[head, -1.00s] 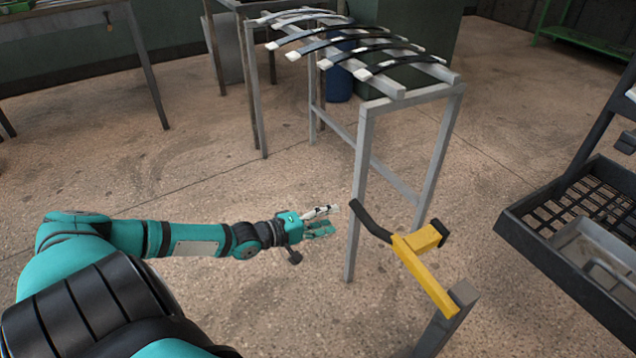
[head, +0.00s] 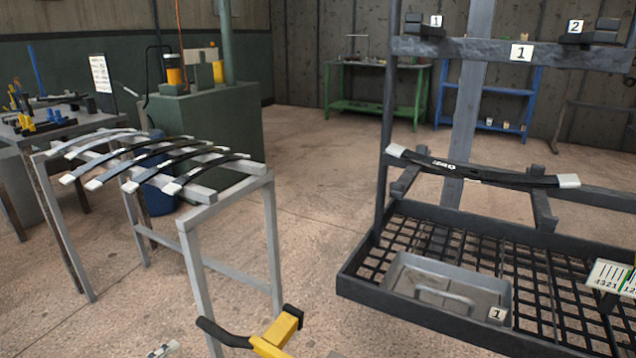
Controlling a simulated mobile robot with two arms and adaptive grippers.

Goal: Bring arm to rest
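Only a small pale piece of my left gripper (head: 163,350) shows at the bottom edge of the head view, left of the grey stand's near leg. The rest of the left arm is out of view. How far its fingers are apart is hidden, and I see nothing held in the visible part. My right arm and gripper are not in view.
A grey metal stand (head: 272,240) holds several leaf springs, with a yellow bracket (head: 278,335) near its leg. At right, a dark rack holds one leaf spring (head: 480,170) above a mesh shelf with a metal tray (head: 405,285). Open floor (head: 320,185) lies between.

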